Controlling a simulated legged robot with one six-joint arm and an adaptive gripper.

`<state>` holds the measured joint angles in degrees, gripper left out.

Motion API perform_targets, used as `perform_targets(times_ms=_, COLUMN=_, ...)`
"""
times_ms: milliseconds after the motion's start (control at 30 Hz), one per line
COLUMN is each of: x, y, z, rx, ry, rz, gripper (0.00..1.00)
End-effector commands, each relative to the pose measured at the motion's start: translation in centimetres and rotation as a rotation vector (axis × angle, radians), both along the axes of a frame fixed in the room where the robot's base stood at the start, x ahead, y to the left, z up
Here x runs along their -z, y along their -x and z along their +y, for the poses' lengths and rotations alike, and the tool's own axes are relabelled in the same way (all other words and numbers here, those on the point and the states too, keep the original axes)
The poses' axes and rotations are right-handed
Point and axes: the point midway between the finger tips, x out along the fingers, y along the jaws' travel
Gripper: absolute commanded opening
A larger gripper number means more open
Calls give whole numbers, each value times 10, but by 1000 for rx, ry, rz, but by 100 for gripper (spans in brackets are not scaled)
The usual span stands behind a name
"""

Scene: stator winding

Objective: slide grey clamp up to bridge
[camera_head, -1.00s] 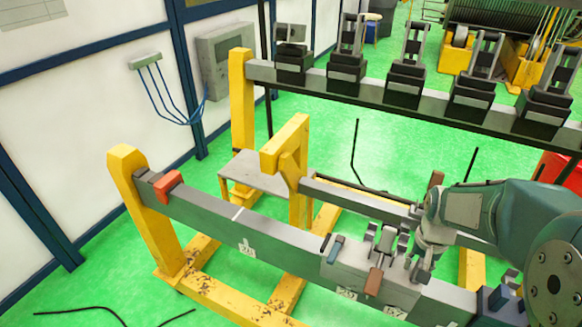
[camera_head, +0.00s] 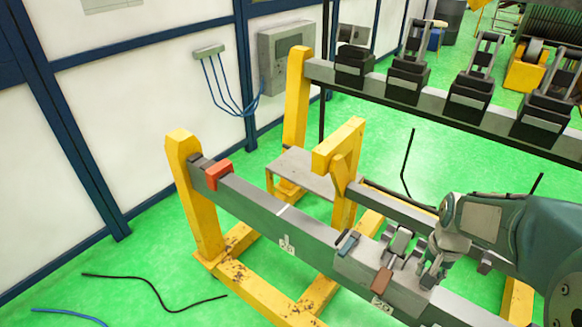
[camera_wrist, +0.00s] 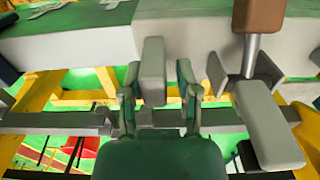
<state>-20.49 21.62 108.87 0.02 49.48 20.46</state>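The grey clamp (camera_head: 352,268) is a block-shaped saddle on the long grey beam, with upright grey pieces, a brown handle (camera_head: 382,281) and a small blue piece on top. My gripper (camera_head: 436,272) points down at its right end. In the wrist view, my gripper's fingers (camera_wrist: 158,88) stand apart around an upright grey lug (camera_wrist: 153,70). The left finger is close to or touching it, and a gap shows on the right. The yellow arched bracket (camera_head: 342,148), perhaps the bridge, stands behind the beam, left of the clamp. Fingertips are partly hidden in the head view.
A red block (camera_head: 218,171) sits at the beam's far left end by a yellow post (camera_head: 190,190). A parallel rail (camera_head: 440,108) with several black clamps runs behind. A small grey table (camera_head: 300,170) stands between. Cables lie on the green floor.

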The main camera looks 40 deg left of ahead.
Motion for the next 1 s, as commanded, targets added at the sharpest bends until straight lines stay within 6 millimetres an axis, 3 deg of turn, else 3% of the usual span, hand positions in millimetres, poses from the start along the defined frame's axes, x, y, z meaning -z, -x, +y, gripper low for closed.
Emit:
perform_targets(times_ms=267, x=0, y=0, z=5, rx=-2, ry=0, rz=0, gripper=40)
perform_targets(times_ms=1000, x=0, y=-1, z=69, rx=-2, ry=-1, rz=-1, gripper=40)
